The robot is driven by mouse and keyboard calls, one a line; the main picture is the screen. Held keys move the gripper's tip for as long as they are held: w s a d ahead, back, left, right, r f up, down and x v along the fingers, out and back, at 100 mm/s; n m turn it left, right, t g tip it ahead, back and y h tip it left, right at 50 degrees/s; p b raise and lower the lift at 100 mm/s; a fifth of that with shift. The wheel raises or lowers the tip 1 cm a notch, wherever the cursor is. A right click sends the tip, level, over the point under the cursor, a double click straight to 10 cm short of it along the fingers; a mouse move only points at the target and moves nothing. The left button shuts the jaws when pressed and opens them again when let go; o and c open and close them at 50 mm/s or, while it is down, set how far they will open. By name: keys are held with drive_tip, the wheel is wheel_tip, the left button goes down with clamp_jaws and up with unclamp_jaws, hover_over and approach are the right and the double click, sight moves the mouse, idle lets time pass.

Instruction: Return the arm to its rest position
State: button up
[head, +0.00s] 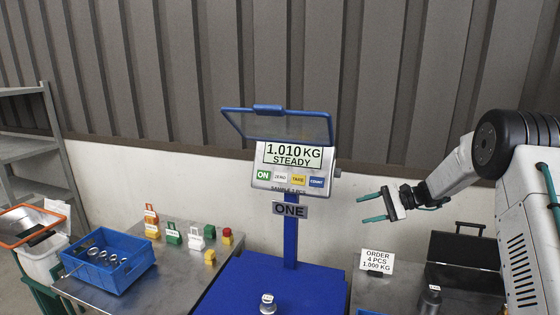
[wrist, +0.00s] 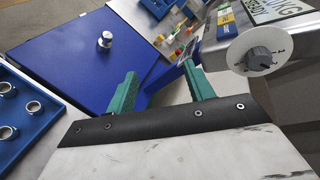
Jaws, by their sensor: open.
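My gripper (head: 372,208) is at the right in the head view, held in the air to the right of the scale's blue column. Its two teal fingers are apart with nothing between them. In the wrist view the open fingers (wrist: 160,92) point toward the blue scale platform (wrist: 85,50). My arm reaches in from the right edge of the head view, bent at the elbow. The scale display (head: 292,155) reads 1.010 KG STEADY. A small metal weight (head: 268,304) stands on the blue platform, apart from my gripper.
At right are an order card (head: 377,261), an open black case (head: 462,255) and a dark weight (head: 431,300). Air around my gripper is clear.

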drive_tip(key=s+r+n+h, duration=0.3)
drive_tip(key=s+r+h, duration=0.1)
drive_tip(key=s, duration=1.2)
drive_tip(key=s+a+r+n+h, duration=0.1)
drive_tip(key=s+r+n+h, duration=0.2)
drive_tip(key=s, duration=1.4)
drive_tip(key=s+a+r+n+h, duration=0.1)
drive_tip(key=s+r+n+h, duration=0.2)
drive_tip(key=s, duration=1.4)
drive_tip(key=shift+a+r+n+g+h, duration=0.25)
drive_tip(key=shift+r+n+g+h, duration=0.05)
drive_tip(key=shift+r+h, duration=1.65)
